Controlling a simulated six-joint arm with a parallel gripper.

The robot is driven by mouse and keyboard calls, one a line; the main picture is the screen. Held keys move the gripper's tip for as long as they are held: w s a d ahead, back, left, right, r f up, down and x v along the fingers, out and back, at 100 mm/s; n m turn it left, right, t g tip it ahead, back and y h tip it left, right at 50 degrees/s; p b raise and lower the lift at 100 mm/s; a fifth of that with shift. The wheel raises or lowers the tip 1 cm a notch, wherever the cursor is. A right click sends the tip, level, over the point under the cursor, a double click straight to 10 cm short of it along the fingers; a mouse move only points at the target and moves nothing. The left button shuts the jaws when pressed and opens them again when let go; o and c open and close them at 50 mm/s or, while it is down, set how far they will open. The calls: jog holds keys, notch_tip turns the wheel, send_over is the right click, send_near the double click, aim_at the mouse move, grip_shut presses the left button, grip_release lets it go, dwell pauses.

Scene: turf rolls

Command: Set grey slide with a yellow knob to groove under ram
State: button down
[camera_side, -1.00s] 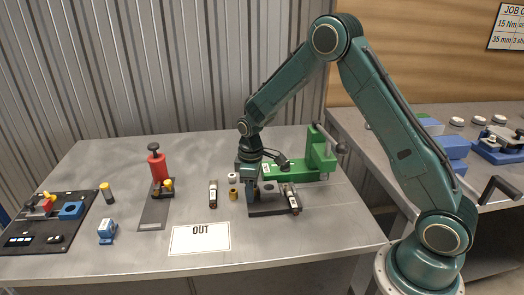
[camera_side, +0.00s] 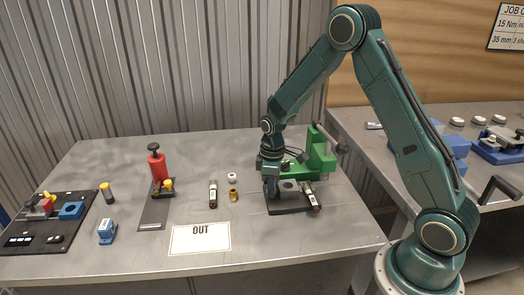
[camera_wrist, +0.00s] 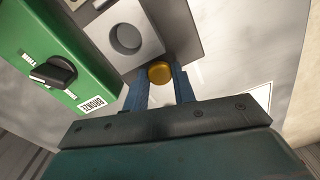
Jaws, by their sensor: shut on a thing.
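My gripper (camera_side: 271,190) is shut on the yellow knob (camera_wrist: 160,72) of the grey slide, its two blue fingers (camera_wrist: 159,90) on either side of it in the wrist view. In the side view the dark grey slide (camera_side: 290,210) lies flat and low beside the green press (camera_side: 318,163). A light grey block (camera_wrist: 118,45) with a round hole sits on the slide, close to the green body (camera_wrist: 50,55). A black and silver cylinder (camera_side: 312,199) shows at the slide's right end. The groove and the ram's lower end are hidden or too small to tell.
A small brass bush (camera_side: 233,195), a white ring (camera_side: 232,178) and another black and silver cylinder (camera_side: 213,195) stand left of my gripper. The OUT card (camera_side: 200,238) lies in front. A red post (camera_side: 156,168) stands farther left.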

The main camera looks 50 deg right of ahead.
aim_at(289, 182)
jog(key=s+d, duration=0.3)
jog(key=shift+s+d, duration=0.3)
jog(key=shift+d, duration=0.05)
jog(key=c, duration=1.1)
grip_release()
jog(key=shift+c, duration=0.2)
jog(key=shift+r, duration=0.15)
notch_tip(289, 182, up, 14)
jog(key=shift+f, duration=0.2)
jog(key=shift+a, duration=0.1)
